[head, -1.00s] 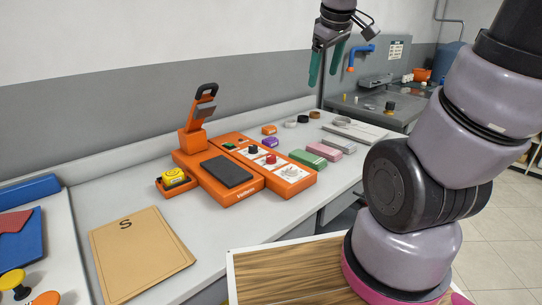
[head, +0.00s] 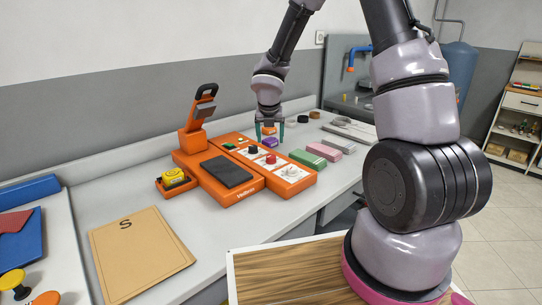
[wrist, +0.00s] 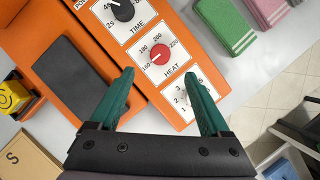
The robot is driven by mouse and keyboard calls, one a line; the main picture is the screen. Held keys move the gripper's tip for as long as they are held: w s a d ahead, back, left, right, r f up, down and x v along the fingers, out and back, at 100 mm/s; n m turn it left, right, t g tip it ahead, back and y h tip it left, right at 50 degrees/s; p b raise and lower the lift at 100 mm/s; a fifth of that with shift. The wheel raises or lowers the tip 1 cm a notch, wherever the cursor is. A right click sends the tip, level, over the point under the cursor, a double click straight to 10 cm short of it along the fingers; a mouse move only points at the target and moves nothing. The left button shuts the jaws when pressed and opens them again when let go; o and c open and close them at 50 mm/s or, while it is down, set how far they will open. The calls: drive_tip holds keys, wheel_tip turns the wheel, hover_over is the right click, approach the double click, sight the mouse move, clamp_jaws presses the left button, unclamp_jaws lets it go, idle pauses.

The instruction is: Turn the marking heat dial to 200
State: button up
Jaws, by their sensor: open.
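The heat dial is a red knob (wrist: 159,54) on a white plate marked HEAT, with numbers around it including 160, 180, 200 and 220. Its white mark appears to lie toward the 160 side. In the head view the red knob (head: 270,159) is the middle of three on the orange press (head: 240,196). My gripper (head: 269,137) has green fingers pointing down, above and behind the control panel in that view. In the wrist view my gripper (wrist: 160,72) is open and empty. Its fingers are on either side below the red knob, apart from it.
A black TIME knob (wrist: 123,10) and a pale numbered knob (wrist: 185,95) flank the heat dial. The press's raised lever (head: 204,103) stands at left. Green (head: 307,158) and pink (head: 323,150) folded cloths lie to the right. A folder (head: 140,252) lies in front left.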

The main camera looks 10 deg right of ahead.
sight(271, 156)
drive_tip(key=x, duration=1)
clamp_jaws()
